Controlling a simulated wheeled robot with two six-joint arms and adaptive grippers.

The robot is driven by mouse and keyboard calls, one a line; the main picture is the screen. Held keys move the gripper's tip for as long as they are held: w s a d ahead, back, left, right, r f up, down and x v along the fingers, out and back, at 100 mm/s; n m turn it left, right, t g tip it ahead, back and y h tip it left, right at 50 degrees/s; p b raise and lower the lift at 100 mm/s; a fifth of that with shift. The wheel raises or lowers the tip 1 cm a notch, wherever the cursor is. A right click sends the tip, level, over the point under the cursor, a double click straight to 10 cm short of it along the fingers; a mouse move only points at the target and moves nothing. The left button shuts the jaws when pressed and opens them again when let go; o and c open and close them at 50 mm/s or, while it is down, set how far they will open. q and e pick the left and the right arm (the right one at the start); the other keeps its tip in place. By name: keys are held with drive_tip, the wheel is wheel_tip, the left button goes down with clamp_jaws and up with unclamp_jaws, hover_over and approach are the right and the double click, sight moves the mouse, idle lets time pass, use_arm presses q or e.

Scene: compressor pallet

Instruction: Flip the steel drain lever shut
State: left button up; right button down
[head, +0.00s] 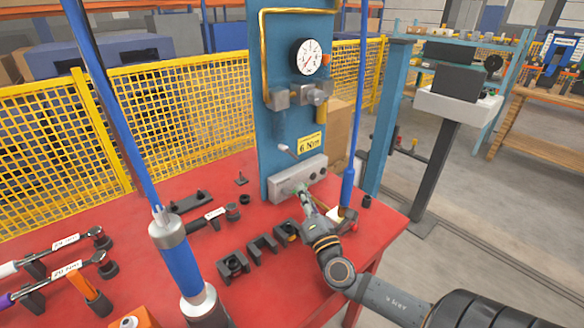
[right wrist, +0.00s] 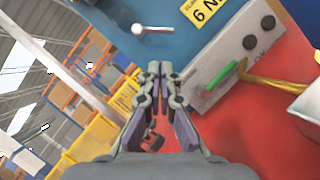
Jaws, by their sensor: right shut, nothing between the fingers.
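The steel drain lever (head: 285,149) is a short rod with a pale round knob on the blue panel (head: 273,100), left of the yellow "6 Nm" label. In the right wrist view the lever (right wrist: 155,29) points left with its knob at the left end. My right gripper (head: 301,190) is in front of the grey box, below and right of the lever. In the right wrist view the gripper (right wrist: 160,70) has its fingertips together and empty, apart from the lever, which is higher in the picture. My left gripper is not in view.
The grey box (head: 285,184) with dark knobs stands at the panel's foot. A green bar (right wrist: 222,75) shows at its face. Black holders (head: 233,263) and torque wrenches (head: 65,243) lie on the red table. A blue cylinder on a blue pole (head: 180,268) stands at front left.

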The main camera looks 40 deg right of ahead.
sight(289, 153)
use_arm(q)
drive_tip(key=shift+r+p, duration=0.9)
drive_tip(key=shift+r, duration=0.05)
use_arm(e)
drive_tip(key=x, duration=0.9)
drive_tip(key=shift+w, duration=0.15)
drive_tip(key=shift+d+r, duration=0.15)
